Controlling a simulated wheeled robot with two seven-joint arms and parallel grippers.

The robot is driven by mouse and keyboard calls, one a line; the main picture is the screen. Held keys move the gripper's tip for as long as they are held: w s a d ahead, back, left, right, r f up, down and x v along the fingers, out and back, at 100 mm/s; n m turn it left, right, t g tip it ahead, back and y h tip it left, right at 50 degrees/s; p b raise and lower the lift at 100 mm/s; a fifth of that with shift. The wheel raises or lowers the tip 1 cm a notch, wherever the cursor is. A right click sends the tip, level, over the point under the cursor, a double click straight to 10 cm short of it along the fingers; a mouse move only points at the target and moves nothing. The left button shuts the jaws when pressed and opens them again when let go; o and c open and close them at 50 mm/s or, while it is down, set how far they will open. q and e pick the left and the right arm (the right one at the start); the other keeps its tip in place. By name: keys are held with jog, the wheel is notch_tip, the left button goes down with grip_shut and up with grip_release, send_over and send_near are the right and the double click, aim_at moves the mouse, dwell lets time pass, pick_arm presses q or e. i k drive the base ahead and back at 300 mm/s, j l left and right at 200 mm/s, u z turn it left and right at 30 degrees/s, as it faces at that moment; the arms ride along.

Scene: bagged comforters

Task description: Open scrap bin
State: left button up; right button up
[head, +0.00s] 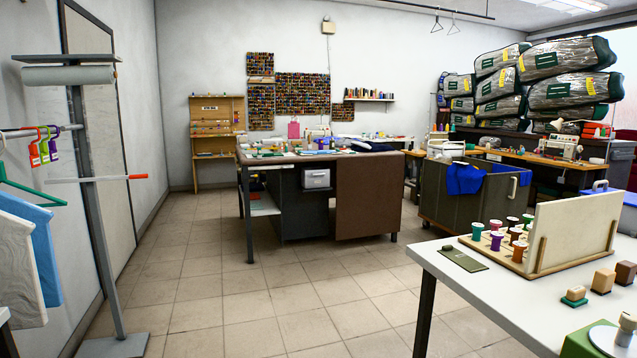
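A large dark grey bin (460,207) stands on the floor right of the middle work table, and I take it for the scrap bin. Blue cloth (464,179) hangs over its front edge. A pale oblong handle (513,188) shows on its right side. Whether the bin has a lid, and whether it is open, I cannot tell clearly. The near white table partly hides its lower right part. Neither of my grippers is in view.
A work table (390,161) with a brown front panel stands in the middle. A white table (480,283) with stamps or spools fills the near right. A grey post stand (95,215) is at the left. The tiled floor (220,300) between is clear.

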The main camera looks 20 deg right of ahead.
aim_at(313, 177)
jog(key=z, duration=0.25)
jog(key=i+z, duration=0.2)
jog(key=i, duration=5.4)
jog(key=l, duration=0.1)
